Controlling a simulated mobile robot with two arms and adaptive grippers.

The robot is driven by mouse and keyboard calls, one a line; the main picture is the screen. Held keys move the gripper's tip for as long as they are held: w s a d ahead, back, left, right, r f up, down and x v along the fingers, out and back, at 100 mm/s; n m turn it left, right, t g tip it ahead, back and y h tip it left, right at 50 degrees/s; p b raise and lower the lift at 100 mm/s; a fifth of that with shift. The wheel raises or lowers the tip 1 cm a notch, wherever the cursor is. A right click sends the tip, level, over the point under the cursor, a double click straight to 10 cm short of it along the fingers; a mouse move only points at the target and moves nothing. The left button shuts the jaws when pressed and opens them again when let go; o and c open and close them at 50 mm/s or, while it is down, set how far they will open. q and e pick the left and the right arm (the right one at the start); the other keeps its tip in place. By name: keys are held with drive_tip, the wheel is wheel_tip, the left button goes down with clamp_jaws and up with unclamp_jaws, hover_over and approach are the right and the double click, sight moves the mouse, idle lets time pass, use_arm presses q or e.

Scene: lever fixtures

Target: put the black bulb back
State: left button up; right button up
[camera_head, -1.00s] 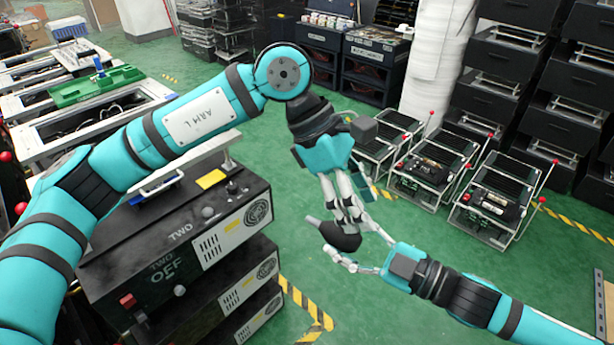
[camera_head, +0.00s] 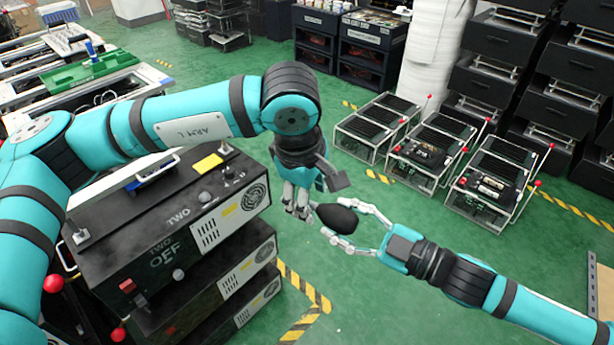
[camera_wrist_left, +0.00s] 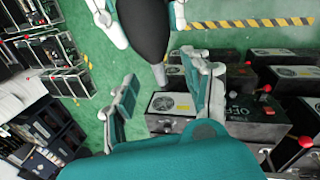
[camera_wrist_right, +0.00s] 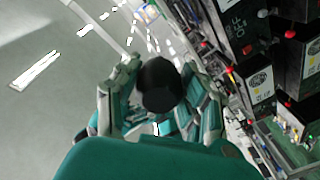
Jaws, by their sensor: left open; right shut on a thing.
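The black bulb (camera_head: 338,219) is in the air right of the black box marked TWO, with its narrow end pointing left. My right gripper (camera_head: 352,226) is shut on its wide part from the right. My left gripper (camera_head: 299,212) points down just left of the bulb, by its narrow end. In the left wrist view the bulb (camera_wrist_left: 146,25) has its grey end just beyond the two spread fingers of the open left gripper (camera_wrist_left: 160,90); I cannot tell whether they touch. In the right wrist view the bulb (camera_wrist_right: 158,85) sits between the fingers of the right gripper (camera_wrist_right: 160,98).
The box marked TWO (camera_head: 135,252) reads OFF and carries a grey rounded knob (camera_head: 205,197), a yellow label and a red switch (camera_head: 127,286). More boxes are stacked below it. Framed units (camera_head: 435,150) stand on the open green floor at right.

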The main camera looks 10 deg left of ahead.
use_arm(q)
drive_tip(key=shift+x, duration=1.25)
drive_tip(key=shift+c, duration=0.4)
clamp_jaws()
use_arm(e)
drive_tip(key=o, duration=0.8)
drive_tip(key=shift+o, duration=0.2)
